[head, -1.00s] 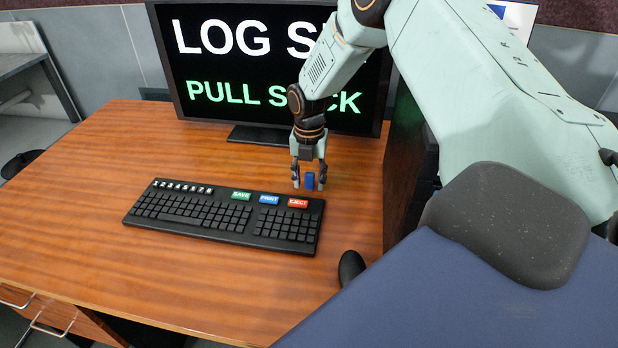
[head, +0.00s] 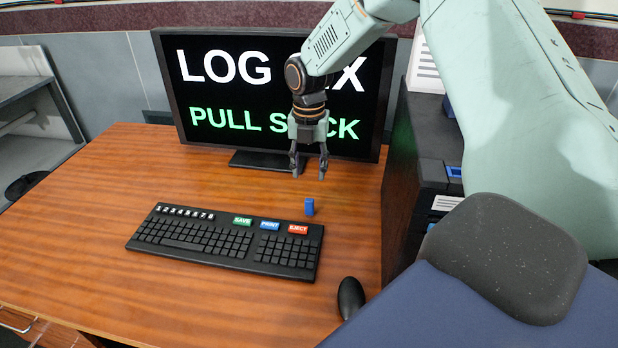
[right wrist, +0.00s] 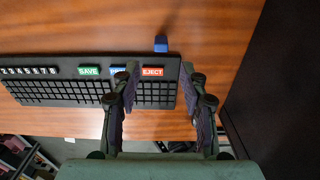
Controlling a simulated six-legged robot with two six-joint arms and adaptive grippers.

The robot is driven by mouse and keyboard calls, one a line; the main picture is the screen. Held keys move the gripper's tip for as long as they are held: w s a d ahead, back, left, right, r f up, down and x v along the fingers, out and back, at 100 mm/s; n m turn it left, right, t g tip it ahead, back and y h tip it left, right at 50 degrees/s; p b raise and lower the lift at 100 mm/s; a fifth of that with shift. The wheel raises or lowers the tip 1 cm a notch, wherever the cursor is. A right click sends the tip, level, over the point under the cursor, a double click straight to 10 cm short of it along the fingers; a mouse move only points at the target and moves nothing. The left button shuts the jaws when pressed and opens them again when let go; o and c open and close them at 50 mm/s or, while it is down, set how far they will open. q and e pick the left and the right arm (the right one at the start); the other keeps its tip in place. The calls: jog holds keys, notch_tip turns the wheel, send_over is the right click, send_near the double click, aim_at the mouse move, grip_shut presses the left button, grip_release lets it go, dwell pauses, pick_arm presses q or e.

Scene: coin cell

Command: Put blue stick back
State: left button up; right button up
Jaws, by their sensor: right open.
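The blue stick (head: 309,207) stands on the wooden desk just behind the right end of the keyboard. In the right wrist view it shows as a small blue block (right wrist: 161,43) above the red EJECT key. My right gripper (head: 309,174) is open and empty, above and behind the stick, in front of the monitor. Its spread fingers also show in the right wrist view (right wrist: 160,90). The gripper is apart from the stick. My left gripper is not in view.
The black keyboard (head: 220,243) has green, blue and red keys along its back edge. A monitor (head: 232,80) reading PULL and a partly covered word stands at the back. A black mouse (head: 351,297) lies front right. A dark cabinet (head: 400,190) borders the desk's right side. The left desk is clear.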

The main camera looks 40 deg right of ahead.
aim_at(310, 200)
jog(key=shift+o, duration=0.5)
jog(key=shift+r, duration=0.15)
jog(key=f, duration=0.2)
jog(key=f+h, duration=0.1)
jog(key=shift+s+a+f+t, duration=0.2)
jog(key=shift+s+f+t, duration=0.1)
jog(key=shift+f+t, duration=0.1)
notch_tip(310, 200, down, 7)
jog(key=shift+d+b, duration=0.15)
jog(key=shift+b, duration=0.95)
jog(key=shift+w+f, duration=0.2)
jog(key=shift+f, duration=0.4)
jog(key=shift+r, duration=0.1)
jog(key=shift+c, duration=0.2)
